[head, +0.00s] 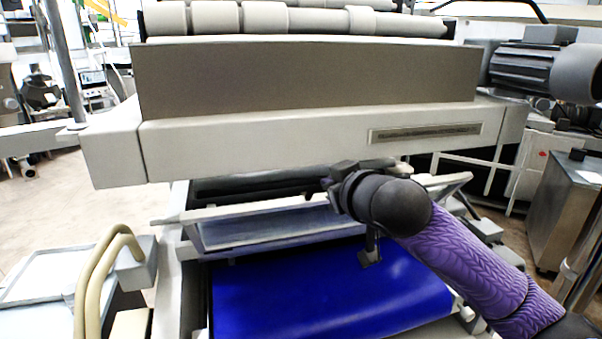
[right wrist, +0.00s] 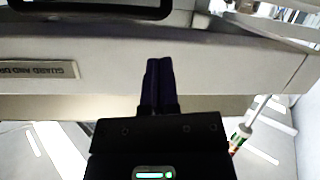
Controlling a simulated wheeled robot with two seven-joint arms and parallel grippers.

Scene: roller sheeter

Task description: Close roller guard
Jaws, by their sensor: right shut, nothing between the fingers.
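What looks like the roller guard is a pale frame with a greyish see-through panel (head: 280,228), under the beige machine housing (head: 250,150) and above the blue belt (head: 330,295). It looks tilted; I cannot tell how far it is open. My right gripper (head: 330,186) is at the frame's upper side, just below the housing, its fingers mostly hidden behind my dark wrist. In the right wrist view its fingers (right wrist: 158,85) are together and empty, in front of the beige housing (right wrist: 230,50). I cannot tell whether they touch anything. My left gripper is not in view.
A label plate (head: 425,133) is on the housing front. Pale rollers (head: 265,18) lie on top. A grey motor (head: 545,70) juts out at right. Curved beige tubes (head: 98,275) stand at lower left. The floor at far left (head: 50,190) looks open.

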